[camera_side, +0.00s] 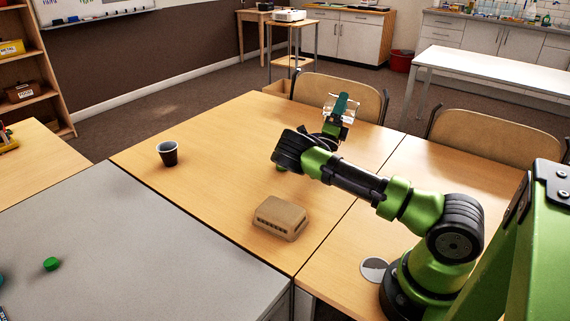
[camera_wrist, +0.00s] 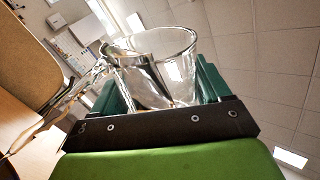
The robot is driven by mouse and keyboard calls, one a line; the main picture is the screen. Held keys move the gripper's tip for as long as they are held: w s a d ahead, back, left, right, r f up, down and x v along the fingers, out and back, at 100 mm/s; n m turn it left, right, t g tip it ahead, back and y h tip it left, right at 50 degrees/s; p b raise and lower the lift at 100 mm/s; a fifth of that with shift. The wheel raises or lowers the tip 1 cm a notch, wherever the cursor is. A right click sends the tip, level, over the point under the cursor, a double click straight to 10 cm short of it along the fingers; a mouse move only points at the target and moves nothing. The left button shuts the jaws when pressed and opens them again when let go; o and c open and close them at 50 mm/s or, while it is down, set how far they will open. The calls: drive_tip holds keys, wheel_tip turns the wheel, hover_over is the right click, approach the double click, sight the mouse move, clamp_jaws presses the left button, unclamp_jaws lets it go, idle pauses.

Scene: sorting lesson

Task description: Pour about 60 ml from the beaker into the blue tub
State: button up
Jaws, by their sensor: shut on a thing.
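My gripper (camera_side: 341,108) is raised over the far part of the wooden table in the side view. Its teal fingers, also in the wrist view (camera_wrist: 159,92), are shut around a clear beaker (camera_wrist: 178,50). The beaker is strongly tilted, and clear liquid (camera_wrist: 148,80) shows inside it. A clear, wavy streak (camera_wrist: 62,103) runs from its lip toward the lower left, looking like liquid leaving it. I cannot read the level. I cannot make out a blue tub in either view; my arm covers part of the table below the gripper.
A dark cup (camera_side: 168,154) stands at the table's left. A tan slotted block (camera_side: 280,217) lies near the front edge. A grey disc (camera_side: 374,269) lies beside my base. A green cap (camera_side: 52,264) is on the grey table. Chairs (camera_side: 345,92) stand behind. The table's middle left is clear.

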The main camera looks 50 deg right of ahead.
drive_tip(key=shift+w+r+n+t, duration=0.15)
drive_tip(key=shift+n+t, duration=0.7)
drive_tip(key=shift+w+r+n+t, duration=0.15)
drive_tip(key=shift+n+t, duration=0.7)
